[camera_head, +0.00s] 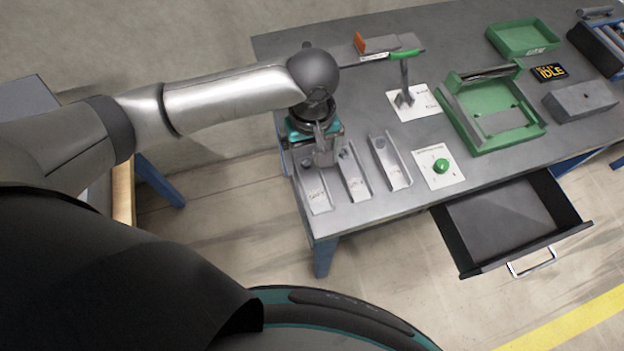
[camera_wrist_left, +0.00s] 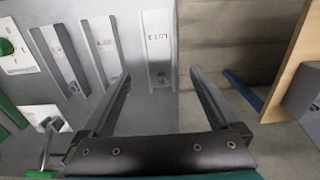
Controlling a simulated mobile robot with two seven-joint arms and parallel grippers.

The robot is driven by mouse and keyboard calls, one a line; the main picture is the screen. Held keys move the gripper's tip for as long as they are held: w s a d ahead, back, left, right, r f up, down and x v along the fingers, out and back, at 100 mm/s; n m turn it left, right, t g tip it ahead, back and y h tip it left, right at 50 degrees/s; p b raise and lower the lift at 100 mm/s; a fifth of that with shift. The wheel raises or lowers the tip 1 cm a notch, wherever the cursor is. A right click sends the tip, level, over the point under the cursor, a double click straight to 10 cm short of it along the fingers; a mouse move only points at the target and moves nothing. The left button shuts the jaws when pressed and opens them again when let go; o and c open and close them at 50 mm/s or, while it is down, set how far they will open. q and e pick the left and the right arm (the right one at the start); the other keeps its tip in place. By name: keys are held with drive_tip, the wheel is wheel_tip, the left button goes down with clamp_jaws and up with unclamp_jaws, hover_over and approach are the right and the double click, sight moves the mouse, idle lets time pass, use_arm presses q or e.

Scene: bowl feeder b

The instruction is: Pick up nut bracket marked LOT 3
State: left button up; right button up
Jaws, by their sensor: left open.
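Three grey channel-shaped brackets lie side by side on the workbench (camera_head: 415,190). The leftmost bracket (camera_head: 317,197) in the head view is partly hidden by my left gripper (camera_head: 325,157). In the left wrist view this bracket (camera_wrist_left: 158,45) carries a small upside-down marking that looks like LOT 3. The middle bracket (camera_head: 356,184) and the right bracket (camera_head: 393,169) have markings too small to read surely. My left gripper is open and points down over the far end of the leftmost bracket. Its fingertips (camera_wrist_left: 160,76) stand either side of that bracket's end, with nothing gripped.
A white card with a green button (camera_head: 441,166) lies right of the brackets. Behind stand a metal stand (camera_head: 404,85), a green fixture (camera_head: 470,130), a green tray (camera_head: 522,38) and a grey block (camera_head: 581,102). An open drawer (camera_head: 500,220) juts from the bench front.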

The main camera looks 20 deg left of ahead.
sight(312, 181)
use_arm(q)
wheel_tip(312, 181, down, 2)
drive_tip(key=shift+f, duration=0.1)
wheel_tip(312, 181, down, 5)
drive_tip(key=shift+r+b, duration=0.15)
drive_tip(key=shift+b, duration=0.6)
drive_tip(key=shift+w, duration=0.1)
clamp_jaws()
drive_tip(key=shift+r, duration=0.15)
